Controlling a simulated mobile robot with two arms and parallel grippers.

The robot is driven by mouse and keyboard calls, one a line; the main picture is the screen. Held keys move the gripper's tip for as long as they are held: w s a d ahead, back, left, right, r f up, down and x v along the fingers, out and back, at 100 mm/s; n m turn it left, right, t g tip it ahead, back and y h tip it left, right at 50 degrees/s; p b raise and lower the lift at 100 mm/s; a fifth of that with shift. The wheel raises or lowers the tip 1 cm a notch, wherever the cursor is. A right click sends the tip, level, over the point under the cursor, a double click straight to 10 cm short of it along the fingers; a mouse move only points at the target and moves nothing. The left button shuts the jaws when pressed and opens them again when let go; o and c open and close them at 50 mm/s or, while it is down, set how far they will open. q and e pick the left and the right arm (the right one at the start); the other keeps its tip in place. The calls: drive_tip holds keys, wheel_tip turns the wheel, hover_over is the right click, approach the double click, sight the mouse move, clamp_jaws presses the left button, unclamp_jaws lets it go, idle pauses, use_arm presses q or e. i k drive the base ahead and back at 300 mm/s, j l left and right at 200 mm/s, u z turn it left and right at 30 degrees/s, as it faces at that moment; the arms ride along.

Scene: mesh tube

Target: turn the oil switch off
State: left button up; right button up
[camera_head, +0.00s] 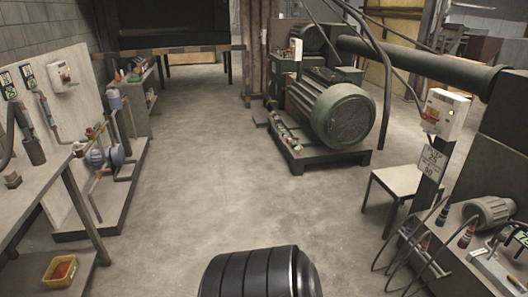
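No switch in view carries a label that I can read as oil. A white switch box (445,114) with red parts is on a dark post at the right. A smaller white box (61,76) with a small red and yellow part is on the grey panel at the left, above blue-grey pump parts (97,158). I cannot tell which of the two is the oil switch, or the position of either. Neither of my grippers is in view.
A large green motor (340,112) stands on a base at the back middle. A bench (35,190) is at left, with a yellow bin (60,270) below. A tool table (450,262) and grey stool (398,181) are at right. The central concrete floor (205,185) is clear.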

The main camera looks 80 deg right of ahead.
sight(425, 116)
drive_tip(key=z, duration=4.3)
